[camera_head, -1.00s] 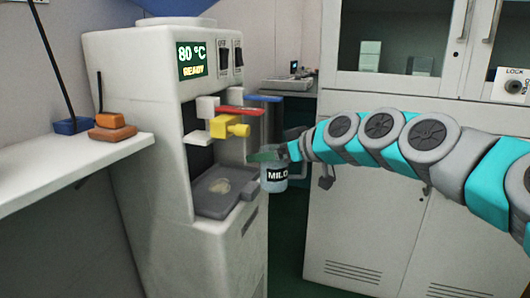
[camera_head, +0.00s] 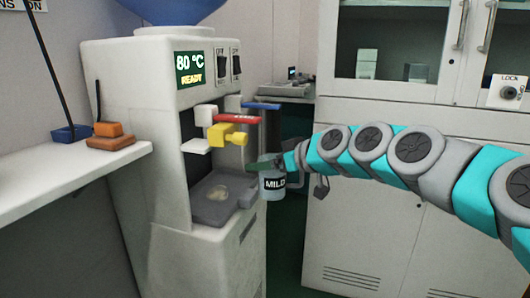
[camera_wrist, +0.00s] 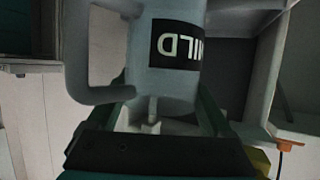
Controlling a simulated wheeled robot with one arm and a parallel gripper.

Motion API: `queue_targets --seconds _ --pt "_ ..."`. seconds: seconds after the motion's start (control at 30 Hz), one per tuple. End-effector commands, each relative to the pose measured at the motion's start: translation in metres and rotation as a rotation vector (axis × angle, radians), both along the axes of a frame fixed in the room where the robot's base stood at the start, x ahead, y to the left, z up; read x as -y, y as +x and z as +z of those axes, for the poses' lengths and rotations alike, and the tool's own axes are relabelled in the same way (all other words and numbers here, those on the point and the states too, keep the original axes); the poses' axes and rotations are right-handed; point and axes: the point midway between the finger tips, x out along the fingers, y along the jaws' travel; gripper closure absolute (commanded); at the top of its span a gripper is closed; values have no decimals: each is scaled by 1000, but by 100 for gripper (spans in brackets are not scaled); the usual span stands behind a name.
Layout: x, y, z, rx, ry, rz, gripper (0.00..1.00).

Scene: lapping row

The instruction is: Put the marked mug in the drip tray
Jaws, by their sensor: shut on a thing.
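The marked mug (camera_head: 272,186) is pale blue-grey with a black label reading "MILD". My gripper (camera_head: 266,163) is shut on it and holds it in the air, just right of the dispenser's drip tray (camera_head: 206,212). In the wrist view the mug (camera_wrist: 165,75) fills the upper middle between my fingers (camera_wrist: 150,125), with its handle to the left and the label upside down. The drip tray is a dark grey shelf with a pale wet-looking patch on it. The mug appears upright and apart from the tray.
The white dispenser (camera_head: 150,110) shows 80 °C READY. Red, yellow, blue and white taps (camera_head: 228,134) jut out above the tray. A white shelf (camera_head: 60,180) with blue and orange blocks is at left. A white cabinet (camera_head: 380,230) stands behind my arm.

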Motion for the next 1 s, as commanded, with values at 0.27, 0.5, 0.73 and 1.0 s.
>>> queue_targets --seconds 0.27,0.5,0.73,1.0 --pt "11 44 -45 -10 -3 -151 88" --pt "32 72 -91 -10 -3 -299 88" --pt "64 87 -140 -11 -2 -457 88" --pt "115 84 -202 -11 -2 -665 88"
